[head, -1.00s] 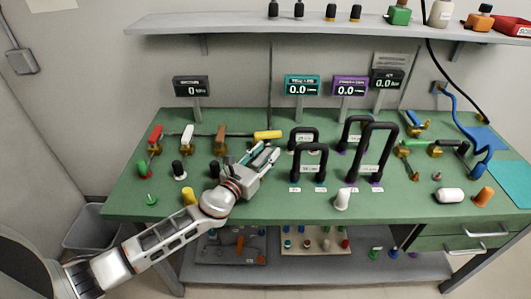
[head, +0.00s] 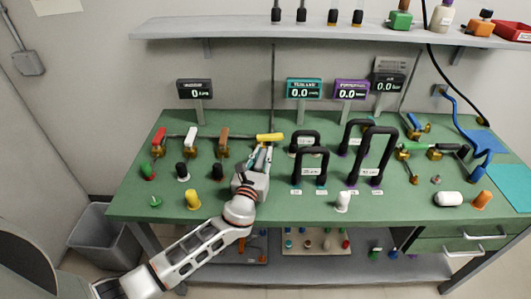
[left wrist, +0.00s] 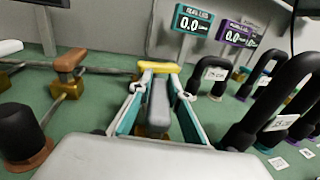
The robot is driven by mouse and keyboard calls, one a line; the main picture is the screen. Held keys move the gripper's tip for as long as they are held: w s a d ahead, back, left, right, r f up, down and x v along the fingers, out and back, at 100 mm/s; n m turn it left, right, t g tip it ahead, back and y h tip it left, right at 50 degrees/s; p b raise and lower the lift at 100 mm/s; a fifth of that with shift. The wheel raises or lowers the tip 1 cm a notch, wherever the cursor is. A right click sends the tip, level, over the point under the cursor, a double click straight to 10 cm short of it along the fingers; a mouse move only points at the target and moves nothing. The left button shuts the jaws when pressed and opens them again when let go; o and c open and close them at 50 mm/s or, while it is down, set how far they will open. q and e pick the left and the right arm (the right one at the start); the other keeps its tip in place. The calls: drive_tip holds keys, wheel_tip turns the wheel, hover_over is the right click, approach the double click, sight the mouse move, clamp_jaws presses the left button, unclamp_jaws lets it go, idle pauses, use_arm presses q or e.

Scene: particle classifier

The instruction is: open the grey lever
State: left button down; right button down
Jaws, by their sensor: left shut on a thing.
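The grey lever (left wrist: 157,105) shows in the left wrist view as a blunt grey bar with some brass under its near end. It lies lengthwise between the fingers of my left gripper (left wrist: 154,100), which is shut on it. In the head view my left gripper (head: 262,158) is over the bench, just in front of the yellow lever (head: 270,137), and largely hides the grey lever. The yellow lever (left wrist: 159,67) lies crosswise just beyond the fingertips in the left wrist view. My right gripper is not in view.
Red (head: 159,137), white (head: 191,137) and brown (head: 223,138) levers stand left on the green bench (head: 125,205). Black handles (head: 311,150) stand close on the right. A black knob (head: 183,171) and a yellow plug (head: 193,200) are left of my arm.

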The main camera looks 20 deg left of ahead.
sight(258, 168)
use_arm(q)
drive_tip(key=n+y, duration=0.1)
drive_tip(key=y, duration=0.1)
drive_tip(key=shift+a+n+y, duration=0.4)
drive_tip(key=shift+s+a+n+g+y, duration=0.1)
drive_tip(key=shift+a+n+g+y, duration=0.1)
drive_tip(key=shift+n+g+y, duration=0.3)
drive_tip(key=shift+a, duration=0.1)
drive_tip(key=c, duration=1.9)
unclamp_jaws()
drive_tip(key=shift+s, duration=0.1)
drive_tip(key=shift+s, duration=0.3)
drive_tip(key=v, duration=1.1)
drive_tip(key=shift+d+f, duration=0.1)
drive_tip(key=shift+d, duration=0.15)
drive_tip(key=shift+s, duration=0.1)
